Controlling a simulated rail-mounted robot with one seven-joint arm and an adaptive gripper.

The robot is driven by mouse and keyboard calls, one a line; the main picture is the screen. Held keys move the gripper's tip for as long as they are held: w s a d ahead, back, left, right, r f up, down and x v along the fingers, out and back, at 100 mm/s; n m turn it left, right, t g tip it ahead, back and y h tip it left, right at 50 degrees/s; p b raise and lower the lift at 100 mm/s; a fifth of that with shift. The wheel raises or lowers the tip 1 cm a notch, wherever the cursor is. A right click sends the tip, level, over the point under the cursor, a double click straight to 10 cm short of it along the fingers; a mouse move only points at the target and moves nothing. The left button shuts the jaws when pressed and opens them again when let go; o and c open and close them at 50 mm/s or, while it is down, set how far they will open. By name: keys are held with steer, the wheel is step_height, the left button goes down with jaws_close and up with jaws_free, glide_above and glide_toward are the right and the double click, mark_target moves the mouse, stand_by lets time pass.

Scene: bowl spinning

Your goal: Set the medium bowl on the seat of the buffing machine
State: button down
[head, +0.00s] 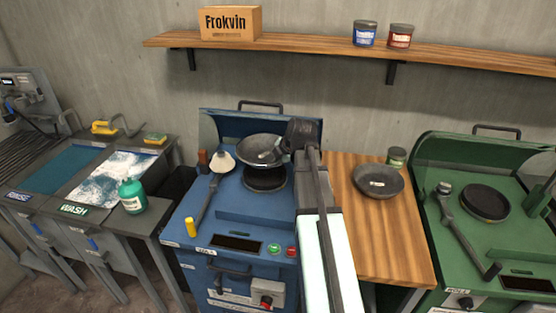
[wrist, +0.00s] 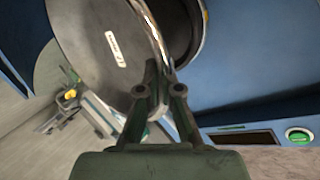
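A dark grey metal bowl (head: 258,149) with a small pale label is held above the left part of the blue machine (head: 240,215). My gripper (head: 284,147) is at the bowl's right rim. In the wrist view the fingers (wrist: 158,68) are closed together on the rim of the bowl (wrist: 85,35). The bowl is tilted. The round dark seat (head: 265,181) of the blue machine is just below the bowl, and a gap shows between them. In the wrist view part of the dark seat (wrist: 182,35) shows beside the rim. I cannot read which machine is for buffing.
A green machine (head: 470,235) with a round seat (head: 485,203) stands at right. A white-tipped arm (head: 221,162) stands left of the held bowl. Wash sinks (head: 110,175) are at left.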

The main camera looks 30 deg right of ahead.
steer(key=shift+f+b, duration=2.15)
steer(key=shift+f, duration=1.7)
steer(key=c, duration=1.2)
jaws_free()
steer(key=shift+c, duration=0.2)
steer(key=shift+s+r, duration=0.15)
steer(key=v, duration=1.1)
steer(key=shift+s+r, duration=0.2)
steer(key=shift+r, duration=0.15)
steer(key=shift+a, duration=0.1)
